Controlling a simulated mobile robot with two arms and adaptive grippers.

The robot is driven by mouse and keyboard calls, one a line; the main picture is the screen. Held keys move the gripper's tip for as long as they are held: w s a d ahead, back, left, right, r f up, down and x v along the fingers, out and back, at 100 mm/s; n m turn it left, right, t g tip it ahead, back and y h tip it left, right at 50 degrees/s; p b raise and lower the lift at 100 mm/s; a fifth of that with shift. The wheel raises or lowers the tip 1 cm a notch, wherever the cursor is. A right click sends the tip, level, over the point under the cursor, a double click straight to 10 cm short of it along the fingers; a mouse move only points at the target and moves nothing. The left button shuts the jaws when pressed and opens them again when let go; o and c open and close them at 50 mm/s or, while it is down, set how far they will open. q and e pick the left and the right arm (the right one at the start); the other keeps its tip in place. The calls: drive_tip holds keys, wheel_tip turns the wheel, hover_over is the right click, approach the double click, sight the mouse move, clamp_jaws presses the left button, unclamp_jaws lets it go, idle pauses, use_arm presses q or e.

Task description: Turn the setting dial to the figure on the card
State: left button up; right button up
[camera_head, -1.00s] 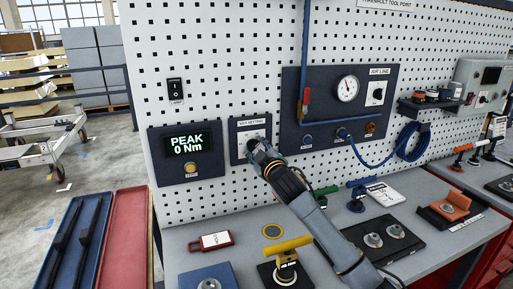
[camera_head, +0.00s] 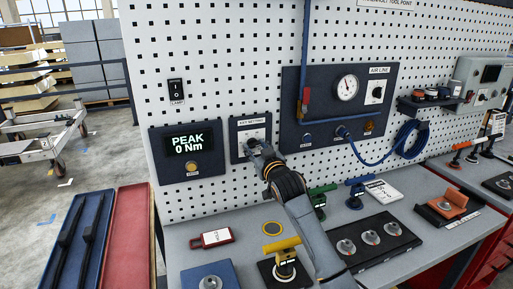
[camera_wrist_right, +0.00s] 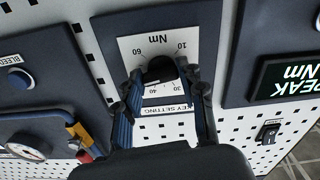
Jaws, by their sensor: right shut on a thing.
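The setting dial's black knob (camera_wrist_right: 160,69) sits on a white scale plate (camera_wrist_right: 128,47) in the right wrist view, which is upside down. The plate reads Nm, with figures including 10, 30, 40 and 60, and a KEY SETTING label. My right gripper (camera_wrist_right: 162,84) is shut on the knob, one finger on each side; in the head view the gripper (camera_head: 251,147) covers the knob. I cannot tell which figure the knob points to. My left gripper is not in view.
Left of the dial, a display (camera_head: 187,144) reads PEAK 0 Nm. An air line panel (camera_head: 330,82) with a gauge is to the right.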

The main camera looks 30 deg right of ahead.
idle(0.4)
drive_tip(key=o, duration=1.2)
drive_tip(key=shift+c, duration=0.2)
drive_tip(key=v, duration=1.2)
